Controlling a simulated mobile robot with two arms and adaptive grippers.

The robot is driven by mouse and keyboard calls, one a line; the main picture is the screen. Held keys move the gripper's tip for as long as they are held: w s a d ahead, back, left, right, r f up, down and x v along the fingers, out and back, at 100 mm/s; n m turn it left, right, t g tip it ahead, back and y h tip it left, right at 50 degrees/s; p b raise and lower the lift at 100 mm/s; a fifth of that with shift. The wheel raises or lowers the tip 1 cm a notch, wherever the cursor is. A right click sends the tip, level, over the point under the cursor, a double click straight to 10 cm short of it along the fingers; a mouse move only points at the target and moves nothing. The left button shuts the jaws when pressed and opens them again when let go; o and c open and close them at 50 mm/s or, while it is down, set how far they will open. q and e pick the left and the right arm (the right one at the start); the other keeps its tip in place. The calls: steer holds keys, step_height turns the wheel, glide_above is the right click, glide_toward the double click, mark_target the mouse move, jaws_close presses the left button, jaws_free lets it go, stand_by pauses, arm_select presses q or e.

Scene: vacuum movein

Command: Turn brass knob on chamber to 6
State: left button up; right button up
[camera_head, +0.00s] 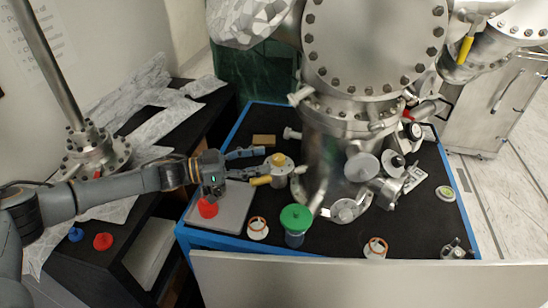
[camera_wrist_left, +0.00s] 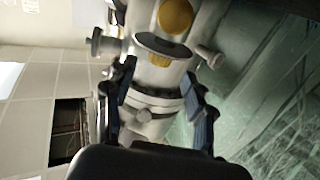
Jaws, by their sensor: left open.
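The brass knob (camera_head: 278,160) is a round, golden cap on top of a small metal fitting (camera_head: 281,174) left of the large steel chamber (camera_head: 338,150). In the left wrist view a golden round part (camera_wrist_left: 175,16) shows at the top, beyond a dark-faced disc on a metal body. My left gripper (camera_head: 257,163) comes in from the left, just left of the fitting. Its two blue-grey fingers are apart; in the left wrist view they (camera_wrist_left: 158,95) stand on either side of the metal body. I cannot tell whether they touch it. My right gripper is not in view.
A yellow handle (camera_head: 261,181) lies by the lower finger. A green-topped jar (camera_head: 296,218), a grey plate (camera_head: 222,211) with a red knob (camera_head: 208,207), and a tan block (camera_head: 264,140) are nearby. Bare black tabletop (camera_head: 335,240) shows at the front.

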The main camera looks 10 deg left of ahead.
arm_select(q)
steer(key=v, duration=0.6)
steer(key=shift+s+a, duration=0.2)
